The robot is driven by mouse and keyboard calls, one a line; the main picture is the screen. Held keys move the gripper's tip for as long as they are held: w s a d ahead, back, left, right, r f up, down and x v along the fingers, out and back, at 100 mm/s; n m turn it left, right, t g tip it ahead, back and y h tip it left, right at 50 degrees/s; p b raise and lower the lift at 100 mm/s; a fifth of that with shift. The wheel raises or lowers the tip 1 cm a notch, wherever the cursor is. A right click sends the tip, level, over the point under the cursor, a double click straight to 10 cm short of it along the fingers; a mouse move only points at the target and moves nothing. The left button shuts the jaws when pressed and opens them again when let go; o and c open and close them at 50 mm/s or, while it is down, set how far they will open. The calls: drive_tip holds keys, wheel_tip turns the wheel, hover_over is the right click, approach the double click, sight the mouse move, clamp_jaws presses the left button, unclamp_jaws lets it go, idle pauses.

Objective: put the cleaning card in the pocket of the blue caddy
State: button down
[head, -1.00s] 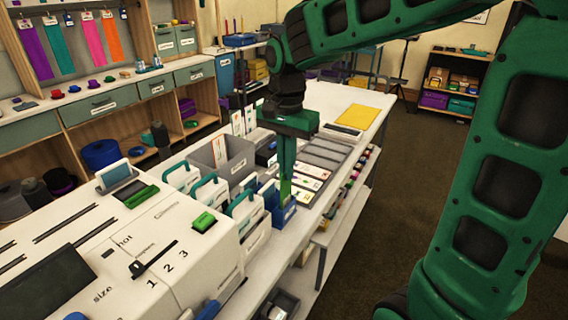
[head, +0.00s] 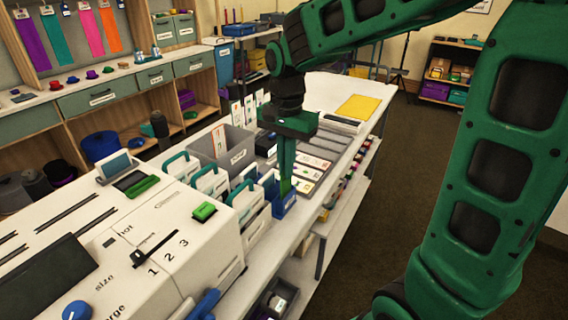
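The blue caddy (head: 283,207) stands on the white counter, at the front edge of a row of white holders with teal handles. My gripper (head: 286,186) points straight down just over the caddy, its fingers close together. The caddy's pocket is partly hidden by the fingertips.
White handled holders (head: 213,183) and a grey bin (head: 238,156) stand to the left of the caddy. A large white machine (head: 150,235) fills the near left. Flat trays and a yellow sheet (head: 359,108) lie behind. Open floor (head: 400,170) is on the right.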

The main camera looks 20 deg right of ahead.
idle(0.4)
drive_tip(key=c, duration=1.9)
unclamp_jaws()
wheel_tip(320, 180, up, 11)
drive_tip(key=shift+w+f, duration=0.1)
drive_tip(key=shift+f, duration=0.1)
drive_tip(key=s+d+f+n, duration=0.1)
drive_tip(key=s+d+f, duration=0.3)
drive_tip(key=s, duration=0.4)
drive_tip(key=s+d+f+n, duration=0.2)
drive_tip(key=s+d+f, duration=0.2)
drive_tip(key=s+d, duration=0.3)
drive_tip(key=s+d+f+n, duration=0.1)
drive_tip(key=s+d+f, duration=0.3)
drive_tip(key=s+d, duration=0.2)
drive_tip(key=shift+s+f, duration=0.2)
drive_tip(key=shift+s, duration=0.45)
drive_tip(key=shift+s+f, duration=0.15)
drive_tip(key=shift+s, duration=0.5)
